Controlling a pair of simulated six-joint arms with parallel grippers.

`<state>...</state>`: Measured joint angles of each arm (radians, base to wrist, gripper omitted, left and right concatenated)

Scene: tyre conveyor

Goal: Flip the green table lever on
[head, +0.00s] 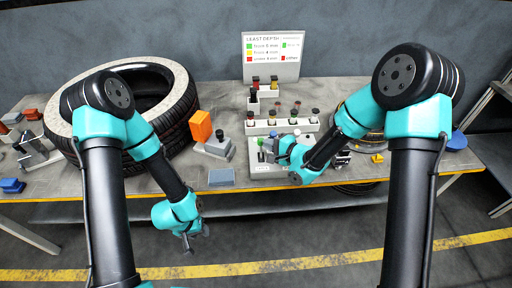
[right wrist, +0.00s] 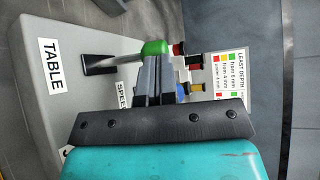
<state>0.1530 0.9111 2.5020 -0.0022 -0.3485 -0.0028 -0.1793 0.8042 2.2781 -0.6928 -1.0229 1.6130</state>
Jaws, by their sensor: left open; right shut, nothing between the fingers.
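The green-knobbed lever (right wrist: 155,47) stands out from a dark slot beside a TABLE label (right wrist: 53,66) on a grey control box (right wrist: 75,25). In the head view its green knob (head: 261,141) shows small above the box (head: 262,171). My right gripper (head: 274,148) is shut and empty, right beside the knob. In the right wrist view its fingertips (right wrist: 156,68) overlap the lower edge of the knob; I cannot tell whether they touch. My left gripper (head: 188,240) is open and hangs low in front of the table edge, far from the lever.
A second label reading SPEE (right wrist: 122,97) is partly hidden by my right gripper. A white rack (head: 283,127) with several dark-capped pieces stands behind the box.

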